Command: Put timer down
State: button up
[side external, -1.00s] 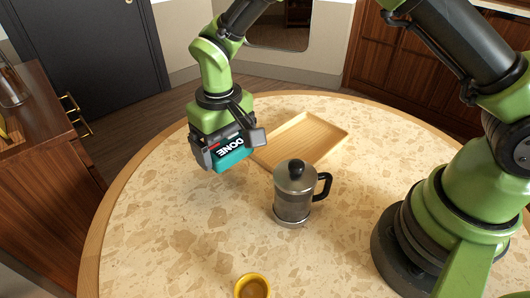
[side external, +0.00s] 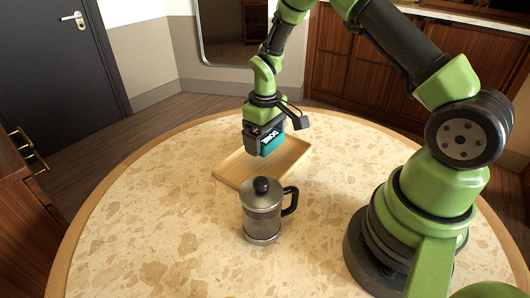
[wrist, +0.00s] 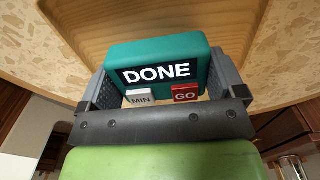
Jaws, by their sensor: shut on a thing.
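The timer (side external: 271,139) is a teal block with a black display reading DONE. The wrist view shows the timer (wrist: 158,62) with a white MIN button and a red GO button. My gripper (side external: 262,138) is shut on the timer, with one jaw at each side of it. In the side view they hang over the back part of a light wooden tray (side external: 232,173). The tray's surface also fills the background at the top of the wrist view (wrist: 90,22). The timer's underside is hidden, and I cannot tell the exact gap to the tray.
A French press (side external: 262,212) with a black knob and handle stands just in front of the tray. The round stone-patterned table (side external: 150,225) is clear at the left and front.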

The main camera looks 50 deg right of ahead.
jog(key=shift+f, duration=2.25)
jog(key=o, duration=0.8)
jog(key=shift+f, duration=0.15)
jog(key=shift+c, duration=0.2)
notch_tip(320, 180, up, 12)
jog(key=shift+f, duration=0.1)
notch_tip(320, 180, up, 9)
jog(key=m+t, duration=0.1)
jog(key=t, duration=0.1)
send_over(265, 161)
jog(key=s+a, duration=0.2)
jog(key=a, duration=0.1)
jog(key=s+a+r+m+t, duration=0.1)
jog(key=s+a+r+t, duration=0.15)
jog(key=s+r, duration=0.45)
jog(key=s+a+r+m+t+y, duration=0.1)
jog(key=s+a, duration=0.1)
jog(key=s, duration=0.3)
jog(key=s+a+r+m+t+y, duration=0.1)
jog(key=s+a, duration=0.1)
jog(key=s, duration=0.3)
jog(key=shift+r+t, duration=0.35)
